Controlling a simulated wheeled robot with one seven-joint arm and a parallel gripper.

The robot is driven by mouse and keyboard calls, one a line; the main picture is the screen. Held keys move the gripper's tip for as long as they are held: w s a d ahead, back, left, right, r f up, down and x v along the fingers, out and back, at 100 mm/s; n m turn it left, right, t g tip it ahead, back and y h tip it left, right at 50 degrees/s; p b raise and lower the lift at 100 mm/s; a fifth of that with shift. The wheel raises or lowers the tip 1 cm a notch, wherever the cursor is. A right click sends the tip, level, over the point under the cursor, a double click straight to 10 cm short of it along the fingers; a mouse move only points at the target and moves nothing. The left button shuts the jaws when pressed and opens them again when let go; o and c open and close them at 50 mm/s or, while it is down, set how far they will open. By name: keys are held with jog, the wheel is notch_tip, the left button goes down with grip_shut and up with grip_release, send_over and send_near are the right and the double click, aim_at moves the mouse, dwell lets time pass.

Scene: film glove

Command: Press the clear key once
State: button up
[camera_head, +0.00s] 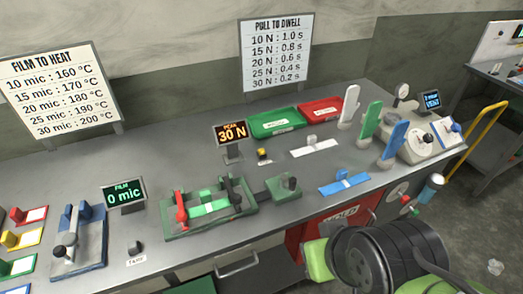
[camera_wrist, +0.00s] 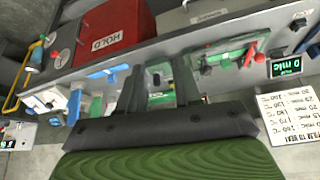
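A small yellow-topped key (camera_head: 263,153) on a dark base stands on the bench, just in front of the orange peak display (camera_head: 231,132), which reads 30 N. The key's label is too small to read, so I cannot confirm it is the clear key. A dark key (camera_head: 135,248) labelled TARE stands at the front left, below the film display (camera_head: 124,194) reading 0 mic. My gripper (camera_wrist: 160,68) shows in the upside-down wrist view with two dark fingers apart and nothing held between them. It is well clear of the keys. In the head view only my arm shows, at lower right.
A green clamp fixture (camera_head: 208,222) with a red lever stands mid-bench. Green (camera_head: 275,132) and red (camera_head: 320,112) trays lie behind. Upright white, green and blue paddles (camera_head: 393,142) stand at right. A red HOLD bin (camera_head: 335,222) is below the front edge.

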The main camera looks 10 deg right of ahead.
grip_shut()
dwell(1.4)
